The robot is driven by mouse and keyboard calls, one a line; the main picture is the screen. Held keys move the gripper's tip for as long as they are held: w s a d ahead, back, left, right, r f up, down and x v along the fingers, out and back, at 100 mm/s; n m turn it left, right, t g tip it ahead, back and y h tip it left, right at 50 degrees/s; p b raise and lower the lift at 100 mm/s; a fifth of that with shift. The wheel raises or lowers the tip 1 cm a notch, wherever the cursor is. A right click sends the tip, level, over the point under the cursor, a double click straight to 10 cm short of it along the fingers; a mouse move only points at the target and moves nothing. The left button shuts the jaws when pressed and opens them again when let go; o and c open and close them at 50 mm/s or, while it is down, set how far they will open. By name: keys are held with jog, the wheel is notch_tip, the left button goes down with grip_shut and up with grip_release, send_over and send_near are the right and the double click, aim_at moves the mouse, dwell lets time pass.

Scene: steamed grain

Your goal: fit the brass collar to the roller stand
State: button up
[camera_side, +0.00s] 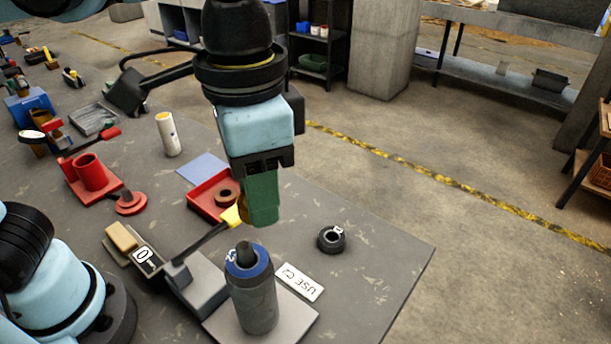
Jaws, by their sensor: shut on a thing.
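My gripper (262,207) points down with green fingers, above and behind the roller stand. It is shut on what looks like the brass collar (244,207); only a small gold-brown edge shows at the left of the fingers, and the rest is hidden. The roller stand, a grey upright cylinder (254,303) with a blue ring on top and a dark pin, stands on a grey plate in the foreground. The gripper is apart from the pin, higher in the picture. A black ring with a white label (331,239) lies on the table to the right.
A dark lever with a yellow tip (231,216) rises beside my fingers. A red tray (203,205) holds a brown ring (227,194). A "USE C2" card (300,282) lies by the stand. A red fixture (90,176) stands left.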

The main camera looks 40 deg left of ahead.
aim_at(247, 243)
jog(key=shift+s+a+r, duration=0.25)
jog(key=shift+s+r, duration=0.7)
jog(key=shift+s, duration=0.1)
jog(key=shift+f, duration=2.3)
jog(key=shift+f, duration=1.4)
jog(key=o, duration=1.2)
jog(key=shift+c, duration=0.2)
notch_tip(247, 243, up, 12)
